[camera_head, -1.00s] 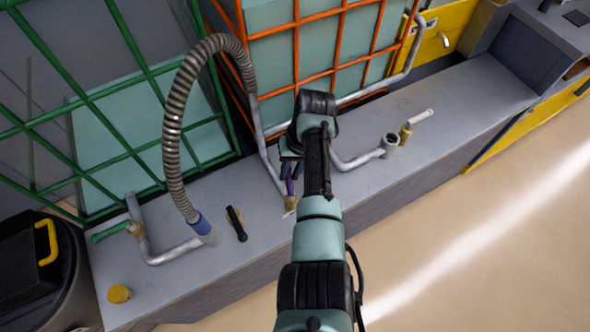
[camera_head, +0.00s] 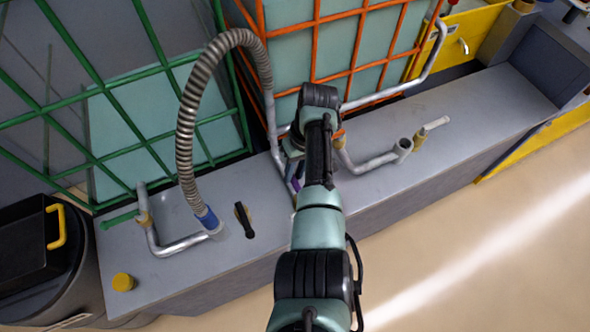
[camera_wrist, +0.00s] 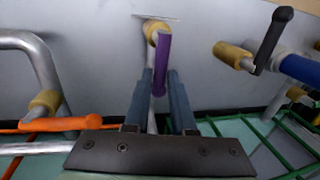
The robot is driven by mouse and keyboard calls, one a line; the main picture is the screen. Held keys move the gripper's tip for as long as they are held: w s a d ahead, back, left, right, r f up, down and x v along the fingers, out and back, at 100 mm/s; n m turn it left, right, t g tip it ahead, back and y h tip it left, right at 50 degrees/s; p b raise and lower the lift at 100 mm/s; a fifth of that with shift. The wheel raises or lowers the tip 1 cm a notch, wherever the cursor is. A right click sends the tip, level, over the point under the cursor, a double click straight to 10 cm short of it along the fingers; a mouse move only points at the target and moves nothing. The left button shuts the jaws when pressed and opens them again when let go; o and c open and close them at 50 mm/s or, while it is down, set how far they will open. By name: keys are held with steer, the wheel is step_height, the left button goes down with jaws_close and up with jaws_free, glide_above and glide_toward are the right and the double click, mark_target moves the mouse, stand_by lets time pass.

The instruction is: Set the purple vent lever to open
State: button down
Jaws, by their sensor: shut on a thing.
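The purple vent lever (camera_wrist: 163,65) stands in the middle of the wrist view, on a brass fitting (camera_wrist: 156,29) above a grey pipe. My gripper (camera_wrist: 161,74) has its two blue-grey fingers on either side of the lever, shut on its lower part as seen there. In the head view, only a small bit of the purple lever (camera_head: 296,185) shows beside my arm. There my wrist and forearm hide most of the lever and its fitting.
A black-handled valve (camera_head: 243,220) and a ribbed hose (camera_head: 187,130) with a blue collar stand to the left on the grey ledge (camera_head: 460,110). An orange cage (camera_head: 357,45) rises behind. An open pipe end (camera_head: 403,147) and a white-handled valve (camera_head: 432,126) lie right.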

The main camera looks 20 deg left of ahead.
steer(key=c, duration=0.8)
jaws_free()
steer(key=shift+o, duration=0.2)
step_height(320, 180, up, 13)
steer(key=w+d+p, duration=0.1)
steer(key=shift+w+d+f+p, duration=0.15)
steer(key=shift+w+d+p, duration=0.15)
steer(key=shift+d+p, duration=0.1)
